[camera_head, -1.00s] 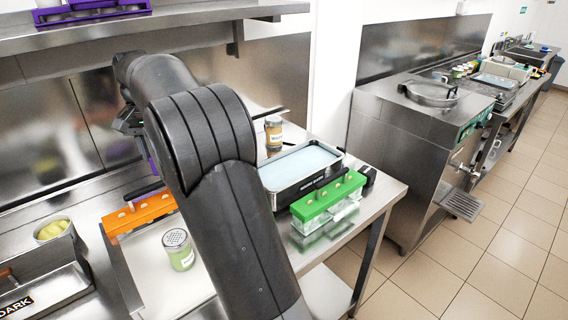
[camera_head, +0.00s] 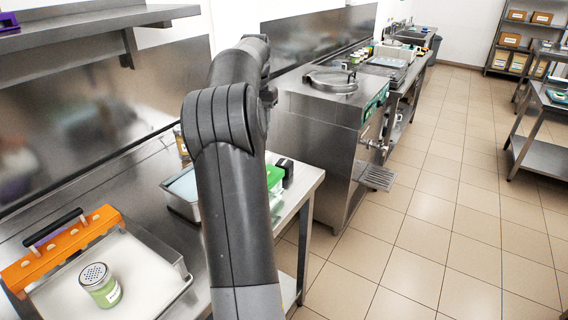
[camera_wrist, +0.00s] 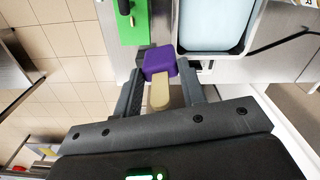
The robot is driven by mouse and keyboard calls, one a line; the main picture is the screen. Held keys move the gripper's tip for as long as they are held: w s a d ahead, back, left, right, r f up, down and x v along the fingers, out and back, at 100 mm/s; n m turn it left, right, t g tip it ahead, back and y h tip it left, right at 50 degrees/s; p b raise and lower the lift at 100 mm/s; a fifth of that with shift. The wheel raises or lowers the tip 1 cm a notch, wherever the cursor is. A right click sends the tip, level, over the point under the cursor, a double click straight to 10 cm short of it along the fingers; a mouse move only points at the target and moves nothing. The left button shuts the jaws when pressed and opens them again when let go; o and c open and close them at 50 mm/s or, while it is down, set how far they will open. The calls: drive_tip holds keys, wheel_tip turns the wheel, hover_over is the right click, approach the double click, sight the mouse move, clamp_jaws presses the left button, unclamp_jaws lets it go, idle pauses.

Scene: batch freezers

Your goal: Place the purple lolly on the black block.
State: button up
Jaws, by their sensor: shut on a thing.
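The purple lolly (camera_wrist: 159,62) is held between the fingers of my gripper (camera_wrist: 161,80) in the wrist view. Its tan stick (camera_wrist: 159,95) points back toward the gripper's palm. The black block (camera_head: 288,172) stands at the right end of the worktop in the head view, beside the green mould. In the wrist view dark shapes show behind and beside the lolly; I cannot tell how much of them is the block, or whether the lolly touches it. In the head view my arm hides the gripper and the lolly.
A green mould (camera_wrist: 132,22) and a metal tray of pale blue liquid (camera_wrist: 215,25) lie close to the lolly. An orange mould (camera_head: 62,248) and a green-labelled shaker (camera_head: 100,285) stand on a white tray at left. A steel machine (camera_head: 325,120) stands beyond the worktop's end.

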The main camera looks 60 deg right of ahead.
drive_tip(key=s+d+m, duration=0.3)
drive_tip(key=s+d, duration=0.6)
drive_tip(key=s, duration=0.6)
approach(284, 162)
drive_tip(key=shift+a+f, duration=0.1)
drive_tip(key=shift+f, duration=1)
drive_tip(key=shift+f, duration=0.15)
drive_tip(key=o, duration=1)
drive_tip(key=shift+r, duration=6.2)
